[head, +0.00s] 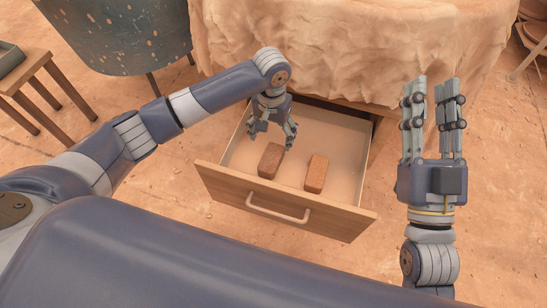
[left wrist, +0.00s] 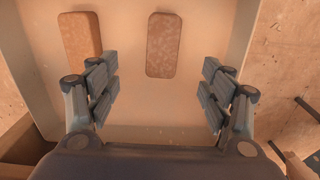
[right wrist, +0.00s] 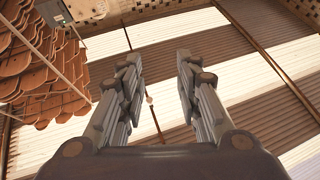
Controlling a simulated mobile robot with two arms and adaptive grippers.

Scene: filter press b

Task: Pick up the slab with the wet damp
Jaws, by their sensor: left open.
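Two slabs lie apart in the open wooden drawer (head: 343,135). The left one in the head view is a dark brown slab (head: 270,160), damp-looking; in the left wrist view it is the mottled right one (left wrist: 163,45). The other is a lighter orange slab (head: 316,174), at left in the left wrist view (left wrist: 82,35). My left gripper (head: 271,142) is open and empty, inside the drawer's outline, just beyond the dark slab. In the left wrist view both slabs lie ahead of its fingertips (left wrist: 160,92). My right gripper (head: 433,82) is open and empty, pointing up, right of the drawer.
The drawer front with its handle (head: 278,208) faces me. A cloth-covered table (head: 350,50) stands behind the drawer. A dark speckled tub (head: 120,30) and a small wooden stool (head: 40,75) are at the left. The floor around the drawer is clear.

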